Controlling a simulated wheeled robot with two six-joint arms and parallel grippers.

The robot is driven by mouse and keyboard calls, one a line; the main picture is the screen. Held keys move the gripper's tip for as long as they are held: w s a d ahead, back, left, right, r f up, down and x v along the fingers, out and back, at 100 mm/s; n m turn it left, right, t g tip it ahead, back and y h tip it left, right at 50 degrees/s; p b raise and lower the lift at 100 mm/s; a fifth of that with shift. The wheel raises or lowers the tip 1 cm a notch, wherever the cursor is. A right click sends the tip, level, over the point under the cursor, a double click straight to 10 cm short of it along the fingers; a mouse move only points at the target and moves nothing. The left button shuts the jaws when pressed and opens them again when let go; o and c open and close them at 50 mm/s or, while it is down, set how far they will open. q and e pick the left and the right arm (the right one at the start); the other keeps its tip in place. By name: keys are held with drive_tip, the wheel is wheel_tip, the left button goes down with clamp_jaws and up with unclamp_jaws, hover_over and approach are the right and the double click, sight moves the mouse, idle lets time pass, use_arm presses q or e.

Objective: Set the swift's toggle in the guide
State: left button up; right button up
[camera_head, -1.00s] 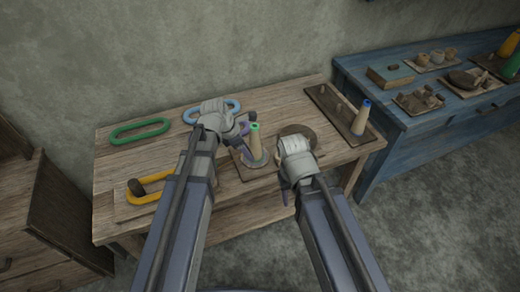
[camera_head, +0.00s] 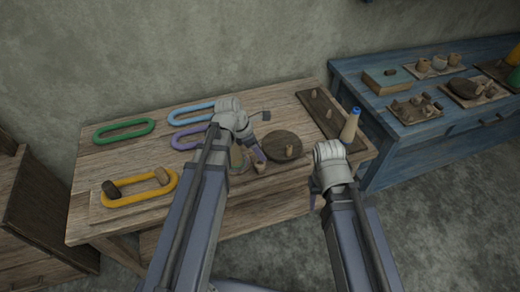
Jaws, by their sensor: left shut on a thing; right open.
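My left gripper (camera_head: 257,155) is low over the front middle of the wooden table, its fingers pointing down. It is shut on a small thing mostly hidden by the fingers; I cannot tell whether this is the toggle. A small tan wooden piece (camera_head: 259,168) shows right at the fingertips, above a low board (camera_head: 275,182). A greenish-tan shape (camera_head: 238,158) is partly hidden behind my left arm. A round dark disc (camera_head: 273,146) with a short peg lies right of the fingers. My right gripper (camera_head: 316,190) is open at the table's front right edge, its fingers mostly hidden. I cannot make out the guide.
A blue table (camera_head: 400,130) stands beyond.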

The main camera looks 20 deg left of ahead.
sight(263, 164)
use_arm(q)
drive_tip(key=shift+f+b, duration=2.25)
drive_tip(key=shift+f, duration=0.1)
drive_tip(key=o, duration=1.4)
drive_tip(key=shift+r, duration=0.15)
drive_tip(key=shift+p+v, duration=3.65)
drive_tip(key=shift+v, duration=0.15)
drive_tip(key=shift+a, duration=0.1)
